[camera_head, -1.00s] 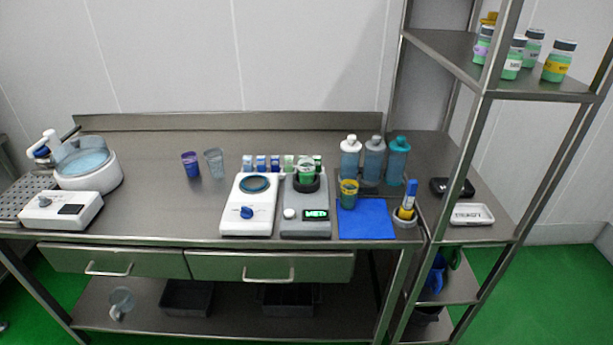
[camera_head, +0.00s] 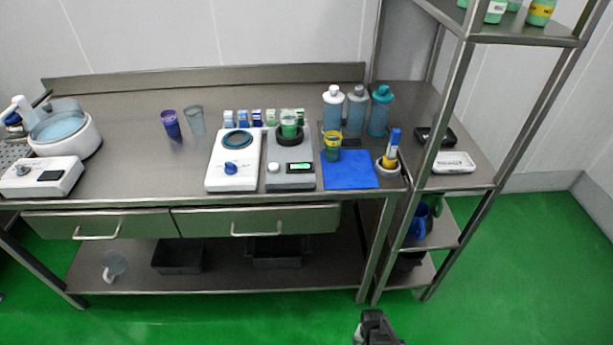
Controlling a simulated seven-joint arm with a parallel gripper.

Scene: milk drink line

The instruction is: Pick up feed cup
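Several cups stand on the steel bench, and I cannot tell by a label which is the feed cup. A purple cup (camera_head: 171,124) and a clear grey cup (camera_head: 195,121) stand side by side at the left-middle. A green cup (camera_head: 289,125) sits on the grey device with a green display. A yellow and green cup (camera_head: 332,147) stands at the back left edge of the blue mat (camera_head: 350,175). The dark end of my arm with my gripper (camera_head: 374,322) shows at the bottom edge, in front of the bench and far from every cup. Its fingers cannot be made out.
A white device with a round plate (camera_head: 234,170) stands left of the grey one. A shelf post (camera_head: 448,135) rises at the right.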

